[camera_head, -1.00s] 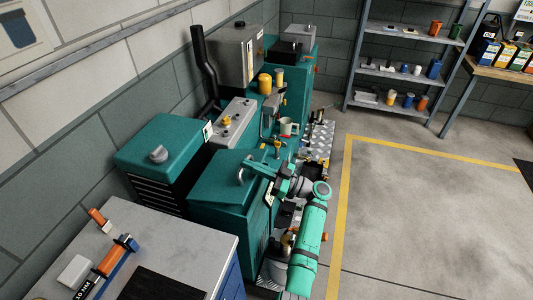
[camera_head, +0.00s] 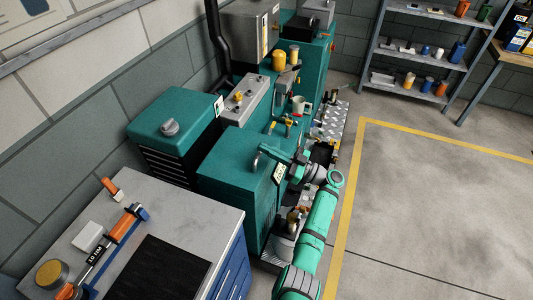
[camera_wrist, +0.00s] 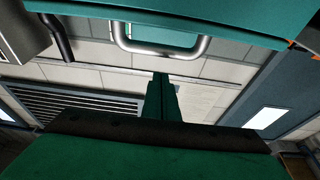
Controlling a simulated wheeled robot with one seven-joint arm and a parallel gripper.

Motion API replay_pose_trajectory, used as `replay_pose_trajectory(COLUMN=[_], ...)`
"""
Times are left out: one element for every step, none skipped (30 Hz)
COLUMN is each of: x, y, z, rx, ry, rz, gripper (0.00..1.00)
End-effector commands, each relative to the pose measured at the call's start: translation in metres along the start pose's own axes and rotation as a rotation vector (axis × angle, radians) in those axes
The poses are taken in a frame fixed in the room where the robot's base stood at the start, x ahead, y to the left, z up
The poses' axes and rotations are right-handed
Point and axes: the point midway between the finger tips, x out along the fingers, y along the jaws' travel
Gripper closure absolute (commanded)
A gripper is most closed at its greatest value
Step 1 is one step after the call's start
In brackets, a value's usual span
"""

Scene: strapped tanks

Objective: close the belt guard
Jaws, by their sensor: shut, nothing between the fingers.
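The belt guard (camera_head: 235,156) is the teal box-shaped cover in the middle of the head view. Its top looks flush with the body below; I see no clear gap there. A grey bar handle (camera_wrist: 160,46) on a teal panel shows at the top of the wrist view. My gripper (camera_head: 262,157) is at the right edge of the guard, by the handle. Its fingers are shut and empty. In the wrist view the fingertips (camera_wrist: 161,76) point toward the handle, just below it in the picture. Whether they touch it I cannot tell.
A teal slatted cabinet (camera_head: 176,118) stands left of the guard. A workbench (camera_head: 195,215) with a black mat and tools is in front. Machine parts and a mug (camera_head: 300,106) lie behind. Open floor (camera_head: 430,210) is to the right, beyond a yellow line.

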Motion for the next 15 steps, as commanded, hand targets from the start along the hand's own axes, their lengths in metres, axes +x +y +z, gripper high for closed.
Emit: replay_pose_trajectory(x=[0.001,0.001,0.000,-0.007,-0.011,-0.018,-0.022,-0.026,-0.033,-0.038,-0.044,-0.051,-0.057,-0.062,-0.069], y=[0.000,0.000,0.000,0.001,0.001,0.001,0.001,0.001,0.001,0.002,0.002,0.002,0.002,0.002,0.002], z=[-0.007,-0.012,-0.017,-0.013,-0.012,-0.010,-0.009,-0.008,-0.007,-0.005,-0.004,-0.003,-0.002,-0.001,0.001], rx=[-0.003,-0.003,-0.002,0.002,0.001,0.002,0.002,0.002,0.002,0.002,0.001,0.001,0.002,0.001,0.001], ry=[0.000,0.000,0.000,0.000,0.000,0.000,0.000,0.000,0.000,0.000,0.000,0.001,0.001,0.001,0.001], rz=[0.000,0.000,0.001,0.003,0.003,0.004,0.004,0.003,0.004,0.005,0.005,0.006,0.007,0.006,0.007], gripper=[1.00,1.00,1.00,1.00,1.00,1.00,1.00,1.00,1.00,1.00,1.00,1.00,1.00,1.00,1.00])
